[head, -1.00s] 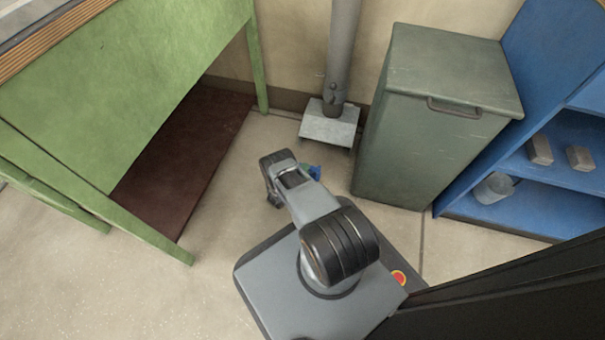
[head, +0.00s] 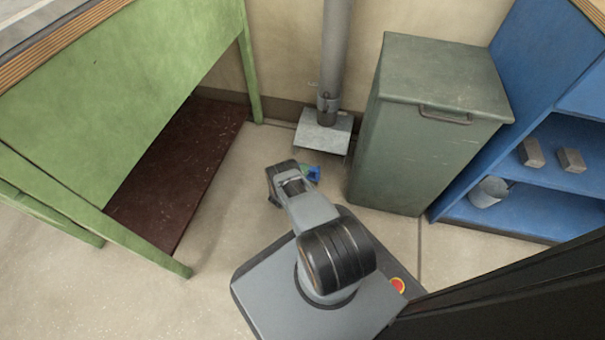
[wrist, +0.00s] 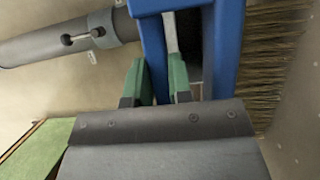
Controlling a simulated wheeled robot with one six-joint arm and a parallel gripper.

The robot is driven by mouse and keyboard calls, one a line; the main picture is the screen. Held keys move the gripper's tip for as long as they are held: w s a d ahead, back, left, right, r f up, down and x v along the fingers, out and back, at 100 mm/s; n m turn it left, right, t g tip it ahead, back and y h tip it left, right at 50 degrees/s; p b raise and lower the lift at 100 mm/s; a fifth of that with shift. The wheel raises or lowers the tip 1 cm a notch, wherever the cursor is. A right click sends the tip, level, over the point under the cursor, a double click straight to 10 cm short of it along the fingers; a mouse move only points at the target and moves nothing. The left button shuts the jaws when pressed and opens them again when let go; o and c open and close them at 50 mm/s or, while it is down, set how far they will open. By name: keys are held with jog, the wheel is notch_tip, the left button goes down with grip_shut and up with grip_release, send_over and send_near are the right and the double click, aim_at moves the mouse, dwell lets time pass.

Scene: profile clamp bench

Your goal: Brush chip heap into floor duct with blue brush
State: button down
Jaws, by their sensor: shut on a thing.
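My gripper (wrist: 157,78) is shut on the blue brush (wrist: 224,45), with a blue bar of it between the green fingers in the wrist view. The brush's tan bristles (wrist: 268,55) point to the right. In the head view a small blue part of the brush (head: 313,173) shows past my wrist, low over the floor. The floor duct (head: 325,133) is a pale metal hood at the foot of a grey pipe by the wall, a little beyond the brush. The pipe (wrist: 60,43) with its lever also shows in the wrist view. I cannot make out the chip heap.
A green bench (head: 140,85) stands at left, with a dark red-brown panel (head: 180,165) under it. A grey-green lidded bin (head: 425,140) stands right of the duct. A blue shelf (head: 540,205) at right holds grey blocks and a metal pail. Floor between bench and bin is clear.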

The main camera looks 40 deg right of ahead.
jog(key=shift+d, duration=0.1)
jog(key=w+d, duration=0.2)
jog(key=d, duration=0.1)
jog(key=shift+d, duration=0.15)
dwell(0.4)
jog(key=shift+r, duration=0.1)
jog(key=shift+r+p, duration=2.05)
jog(key=shift+r, duration=0.9)
